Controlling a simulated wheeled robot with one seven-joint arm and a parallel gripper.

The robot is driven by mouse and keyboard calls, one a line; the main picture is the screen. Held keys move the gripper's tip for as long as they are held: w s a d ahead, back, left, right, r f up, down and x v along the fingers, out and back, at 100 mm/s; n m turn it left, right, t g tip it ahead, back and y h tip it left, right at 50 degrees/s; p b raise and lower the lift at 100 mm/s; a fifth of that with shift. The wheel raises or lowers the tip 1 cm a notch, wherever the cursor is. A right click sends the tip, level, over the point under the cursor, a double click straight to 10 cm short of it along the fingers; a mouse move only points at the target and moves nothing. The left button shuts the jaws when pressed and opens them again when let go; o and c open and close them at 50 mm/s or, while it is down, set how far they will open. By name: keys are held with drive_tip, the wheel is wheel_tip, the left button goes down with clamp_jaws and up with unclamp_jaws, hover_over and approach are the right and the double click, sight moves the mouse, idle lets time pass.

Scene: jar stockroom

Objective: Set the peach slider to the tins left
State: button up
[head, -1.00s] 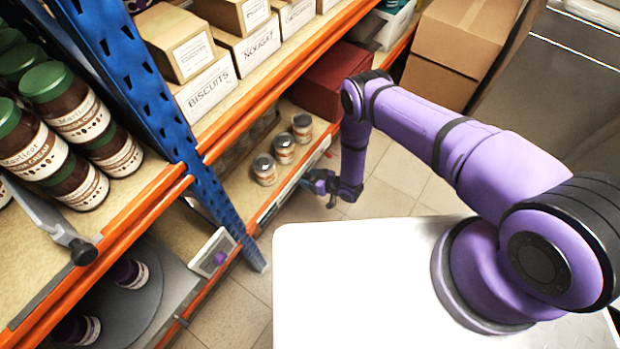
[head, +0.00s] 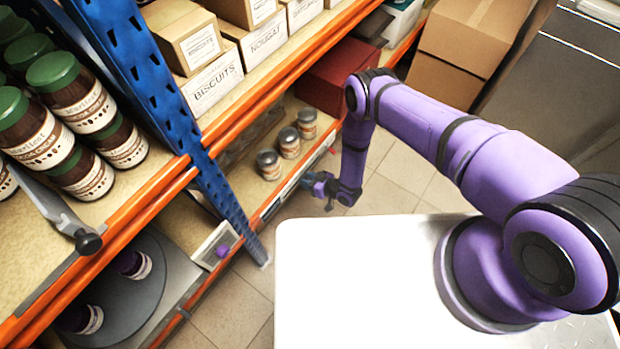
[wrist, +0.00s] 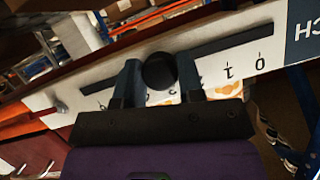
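Three tins with grey lids (head: 289,142) stand in a row on the lower shelf in the head view, beside my gripper (head: 328,190). In the wrist view a white scale strip (wrist: 95,72) with a dark slot runs along the shelf edge. Its label (wrist: 303,30) is upside down and partly cut off; the letters look like "CH". The 0 and 1 show to the right of my gripper; other marks are hidden behind the fingers. The round black slider knob (wrist: 160,70) sits between my fingers (wrist: 160,74), which appear to close on both its sides.
A red box (head: 338,78) stands behind the tins. A blue upright (head: 215,185) and orange shelf edges lie left of the arm. Another panel with a purple knob (head: 222,250) is lower left. Green-lidded jars (head: 65,90) fill the left shelf. Cardboard boxes (head: 470,45) stand at the back.

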drive_tip(key=o, duration=0.4)
drive_tip(key=shift+o, duration=0.2)
drive_tip(key=v, duration=1)
drive_tip(key=shift+s+d+r, duration=0.15)
drive_tip(key=shift+s+d, duration=0.1)
drive_tip(key=shift+d, duration=0.05)
